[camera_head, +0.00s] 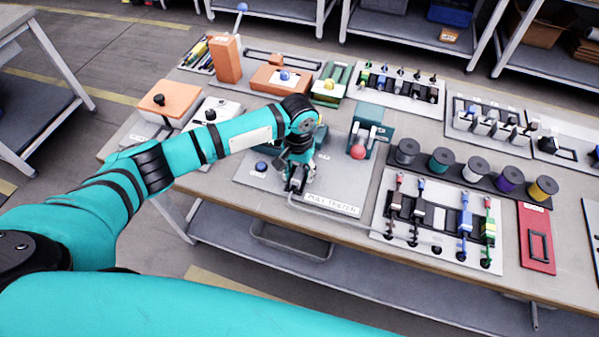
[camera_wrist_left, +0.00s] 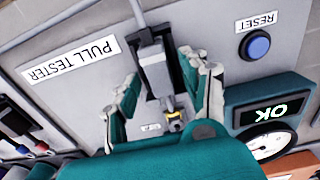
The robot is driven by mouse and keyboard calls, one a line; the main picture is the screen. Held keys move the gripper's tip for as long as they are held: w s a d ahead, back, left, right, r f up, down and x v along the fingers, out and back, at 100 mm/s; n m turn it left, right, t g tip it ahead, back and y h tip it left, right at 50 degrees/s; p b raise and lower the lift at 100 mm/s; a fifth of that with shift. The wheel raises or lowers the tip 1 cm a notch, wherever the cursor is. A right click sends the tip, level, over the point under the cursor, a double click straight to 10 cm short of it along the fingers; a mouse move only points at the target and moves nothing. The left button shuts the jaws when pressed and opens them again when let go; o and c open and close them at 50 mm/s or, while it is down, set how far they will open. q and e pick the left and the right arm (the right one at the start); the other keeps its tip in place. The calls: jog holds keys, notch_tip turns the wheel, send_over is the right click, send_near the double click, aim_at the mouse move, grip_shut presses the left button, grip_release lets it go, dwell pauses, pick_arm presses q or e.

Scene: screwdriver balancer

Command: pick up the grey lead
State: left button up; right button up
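The grey lead (camera_head: 355,218) runs as a thin cable from the pull tester (camera_head: 255,170) across the table to the lead board at the right. In the left wrist view its grey plug end (camera_wrist_left: 154,70) sits at a dark slot on the pull tester's plate, with the cable (camera_wrist_left: 137,12) leaving at the top. My left gripper (camera_head: 297,182) is low over the tester. In the wrist view its fingers (camera_wrist_left: 165,80) stand apart on both sides of the plug, with visible gaps. I cannot see my right gripper.
A gauge with a green OK display (camera_wrist_left: 268,113) and a blue RESET button (camera_wrist_left: 255,45) are beside the gripper. A red ball-topped lever (camera_head: 357,152) stands behind. The lead board (camera_head: 480,258) and several spools (camera_head: 440,160) are at the right.

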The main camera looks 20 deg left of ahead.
pick_arm(q)
grip_shut()
jog(key=shift+r, duration=0.1)
